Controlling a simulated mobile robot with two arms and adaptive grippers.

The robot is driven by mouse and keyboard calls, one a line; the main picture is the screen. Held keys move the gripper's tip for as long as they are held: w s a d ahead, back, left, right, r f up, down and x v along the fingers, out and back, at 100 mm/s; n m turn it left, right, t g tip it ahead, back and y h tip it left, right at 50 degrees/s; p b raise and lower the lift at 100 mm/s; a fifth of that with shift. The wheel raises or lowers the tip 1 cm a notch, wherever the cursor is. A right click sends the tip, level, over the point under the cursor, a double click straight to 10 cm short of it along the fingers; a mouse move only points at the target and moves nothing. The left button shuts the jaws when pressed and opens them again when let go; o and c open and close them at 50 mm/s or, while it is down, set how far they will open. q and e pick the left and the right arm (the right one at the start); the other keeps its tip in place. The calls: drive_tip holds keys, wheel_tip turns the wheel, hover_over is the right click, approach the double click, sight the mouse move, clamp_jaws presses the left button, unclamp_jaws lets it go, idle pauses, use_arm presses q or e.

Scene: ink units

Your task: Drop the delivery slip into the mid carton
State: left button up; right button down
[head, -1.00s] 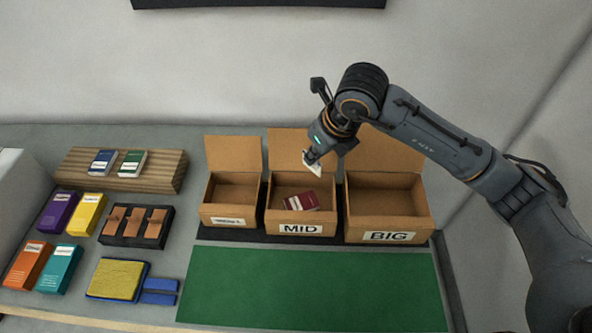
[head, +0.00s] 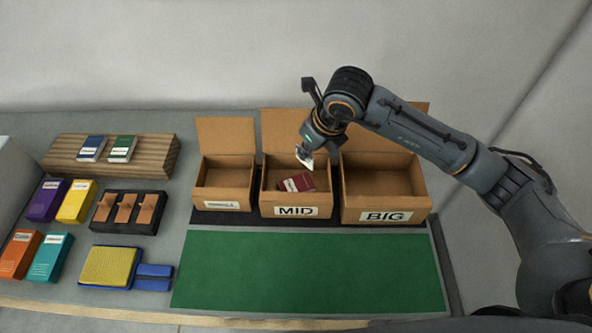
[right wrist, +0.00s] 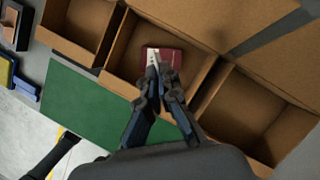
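The delivery slip (head: 304,157) is a small white piece in the fingers of my right gripper (head: 307,150). It hangs tilted above the opening of the mid carton (head: 267,204), an open brown box labelled MID. A dark red box with a white label (head: 298,183) lies inside that carton, below the slip. In the right wrist view the fingertips (right wrist: 161,72) come together in front of the red box (right wrist: 171,57). White shows by the tips there, but I cannot separate slip from label. My left gripper is not in view.
A smaller carton (head: 208,204) stands left of the mid one, and the BIG carton (head: 352,214) stands right. Both look empty. Raised lids stand behind the cartons. A clear green mat (head: 310,272) lies in front. Coloured boxes, a wooden rack (head: 60,153) and a yellow pad (head: 108,266) are at left.

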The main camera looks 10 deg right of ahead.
drive_tip(key=c, duration=2)
unclamp_jaws()
drive_tip(key=shift+c, duration=0.2)
drive_tip(key=o, duration=0.6)
drive_tip(key=v, duration=1.2)
